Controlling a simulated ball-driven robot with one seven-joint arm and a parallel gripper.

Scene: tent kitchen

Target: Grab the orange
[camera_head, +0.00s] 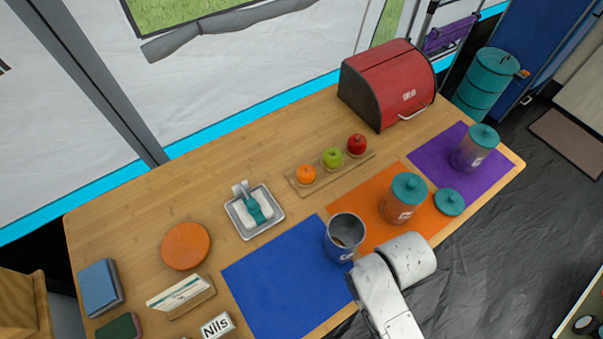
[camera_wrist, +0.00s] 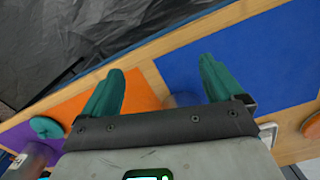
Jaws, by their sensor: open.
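The orange (camera_head: 306,174) sits at the left end of a small wooden board (camera_head: 362,162) on the table, left of a green apple (camera_head: 332,157) and a red apple (camera_head: 357,144). The orange does not show in the wrist view. My gripper (camera_wrist: 161,68) shows only in the wrist view, with two teal fingers spread wide and nothing between them. It is over the table's front part, around the orange and blue mats, apart from the orange. In the head view only white links of my arm show at the front edge.
A red bread box (camera_head: 388,85) is behind the fruit. A grey tray (camera_head: 235,218) lies left of the orange.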

